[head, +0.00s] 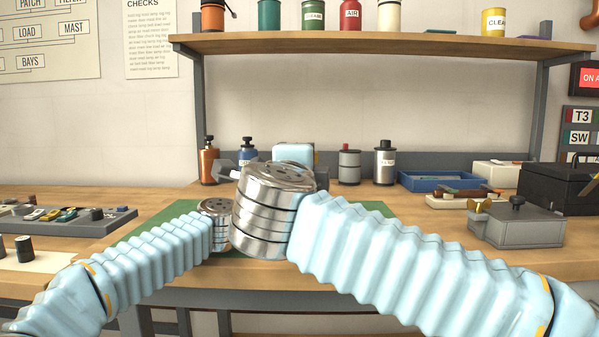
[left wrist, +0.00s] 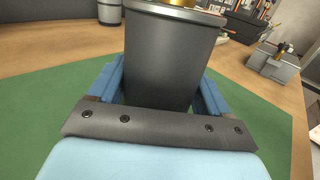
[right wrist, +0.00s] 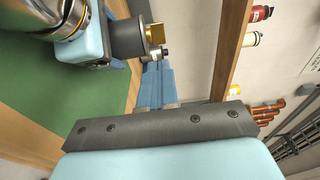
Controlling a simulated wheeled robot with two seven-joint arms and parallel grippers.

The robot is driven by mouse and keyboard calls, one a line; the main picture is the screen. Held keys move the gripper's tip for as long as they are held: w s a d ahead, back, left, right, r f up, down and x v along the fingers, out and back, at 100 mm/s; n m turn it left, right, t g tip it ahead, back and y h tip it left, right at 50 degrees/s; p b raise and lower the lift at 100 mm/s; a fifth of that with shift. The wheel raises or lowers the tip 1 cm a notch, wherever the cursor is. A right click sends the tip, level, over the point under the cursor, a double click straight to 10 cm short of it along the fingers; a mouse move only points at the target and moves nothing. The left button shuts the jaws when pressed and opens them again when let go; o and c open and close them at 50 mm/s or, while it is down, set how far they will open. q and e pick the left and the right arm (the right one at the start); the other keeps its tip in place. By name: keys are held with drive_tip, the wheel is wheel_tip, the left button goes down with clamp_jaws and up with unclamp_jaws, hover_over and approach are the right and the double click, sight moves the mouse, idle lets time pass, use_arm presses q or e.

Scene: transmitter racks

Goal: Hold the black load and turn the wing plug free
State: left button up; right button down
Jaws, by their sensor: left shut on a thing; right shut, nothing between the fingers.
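The black load (left wrist: 165,60) is a dark cylinder, held between the blue fingers of my left gripper (left wrist: 158,85) above the green mat. Its gold top shows at the upper edge of the left wrist view. In the right wrist view the black load (right wrist: 127,38) lies sideways in the picture, with the gold wing plug (right wrist: 155,34) on its end. My right gripper (right wrist: 155,68) is shut and empty, its fingertips close to the wing plug; I cannot tell whether they touch. In the head view my wrists hide the load and plug.
The green mat (head: 150,222) lies on the wooden bench. A grey box with a gold wing part (head: 517,225) stands at right, before a blue tray (head: 440,181). Bottles (head: 209,162) and canisters (head: 384,163) line the back. A shelf (head: 370,43) hangs above.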

drive_tip(key=c, duration=1.8)
unclamp_jaws()
drive_tip(key=shift+s+a, duration=0.2)
drive_tip(key=shift+s, duration=1.05)
drive_tip(key=shift+o, duration=1.2)
drive_tip(key=shift+s, duration=0.25)
drive_tip(key=o, duration=0.5)
drive_tip(key=m, duration=0.2)
drive_tip(key=shift+w+m, duration=0.2)
drive_tip(key=shift+m, duration=0.1)
drive_tip(key=shift+c, duration=0.2)
drive_tip(key=o, duration=0.5)
drive_tip(key=m, duration=0.2)
drive_tip(key=w+m, duration=0.1)
drive_tip(key=m, duration=0.4)
drive_tip(key=w+m, duration=0.1)
drive_tip(key=m, duration=0.2)
drive_tip(key=w+m, duration=0.2)
drive_tip(key=w, duration=0.2)
drive_tip(key=w+d+m, duration=0.1)
drive_tip(key=w+m, duration=0.1)
drive_tip(key=w, duration=0.2)
drive_tip(key=w+m, duration=0.1)
drive_tip(key=w, duration=0.4)
drive_tip(key=shift+d+m, duration=0.2)
drive_tip(key=shift+m, duration=0.2)
drive_tip(key=shift+c, duration=0.5)
